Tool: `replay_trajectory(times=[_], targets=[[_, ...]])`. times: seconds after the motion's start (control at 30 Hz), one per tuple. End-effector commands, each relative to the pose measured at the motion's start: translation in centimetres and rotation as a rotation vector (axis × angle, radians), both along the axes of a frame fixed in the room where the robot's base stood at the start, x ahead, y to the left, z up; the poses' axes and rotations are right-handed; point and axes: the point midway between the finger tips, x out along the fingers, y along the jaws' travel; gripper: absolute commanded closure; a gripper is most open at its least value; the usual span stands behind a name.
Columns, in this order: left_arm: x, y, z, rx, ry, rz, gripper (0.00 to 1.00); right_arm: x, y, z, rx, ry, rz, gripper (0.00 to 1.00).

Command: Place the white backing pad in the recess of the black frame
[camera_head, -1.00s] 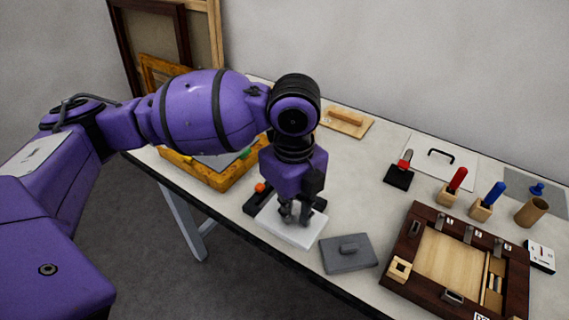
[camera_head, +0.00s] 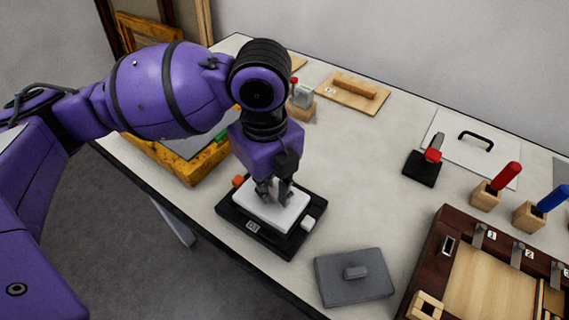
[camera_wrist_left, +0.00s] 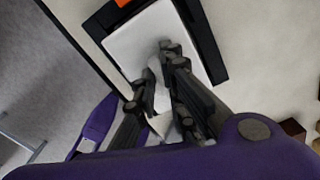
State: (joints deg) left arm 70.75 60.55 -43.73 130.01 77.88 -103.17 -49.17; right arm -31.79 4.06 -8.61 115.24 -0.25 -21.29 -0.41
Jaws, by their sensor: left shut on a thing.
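The white backing pad (camera_head: 262,212) is over the recess of the black frame (camera_head: 287,240) in the head view. The frame's dark rim shows around the pad, with an orange knob at one corner and a white block at another. I cannot tell whether the pad rests in the recess or is just above it. My left gripper (camera_head: 273,192) points down and is shut on the pad's middle. In the left wrist view the fingers (camera_wrist_left: 165,88) meet at the white pad (camera_wrist_left: 130,45), with the black frame (camera_wrist_left: 205,40) along its edge. My right gripper is not in view.
A dark wooden tray (camera_head: 430,260) is at the lower right. The table between frame and back tools is clear.

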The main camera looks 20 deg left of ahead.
Motion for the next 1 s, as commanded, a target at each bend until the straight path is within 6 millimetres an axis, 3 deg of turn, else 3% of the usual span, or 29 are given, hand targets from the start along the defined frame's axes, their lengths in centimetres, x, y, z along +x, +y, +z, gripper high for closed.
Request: replay_trajectory(times=[0.3, 0.77, 0.8, 0.9, 1.0], targets=[[0.3, 0.2, -4.0, 0.001, 0.006, -0.009, 1.00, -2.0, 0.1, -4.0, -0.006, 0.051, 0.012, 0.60], [0.4, 0.2, -4.1, 0.001, -0.002, -0.009, 1.00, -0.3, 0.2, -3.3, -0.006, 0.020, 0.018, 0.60], [0.4, 0.2, -4.1, 0.000, -0.003, -0.009, 0.86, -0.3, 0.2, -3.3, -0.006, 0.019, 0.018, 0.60], [0.4, 0.2, -4.1, 0.000, -0.001, -0.009, 0.73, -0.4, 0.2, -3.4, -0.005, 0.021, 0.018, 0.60], [0.4, 0.2, -4.1, 0.000, -0.001, -0.009, 0.71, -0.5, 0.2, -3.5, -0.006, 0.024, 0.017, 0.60]])
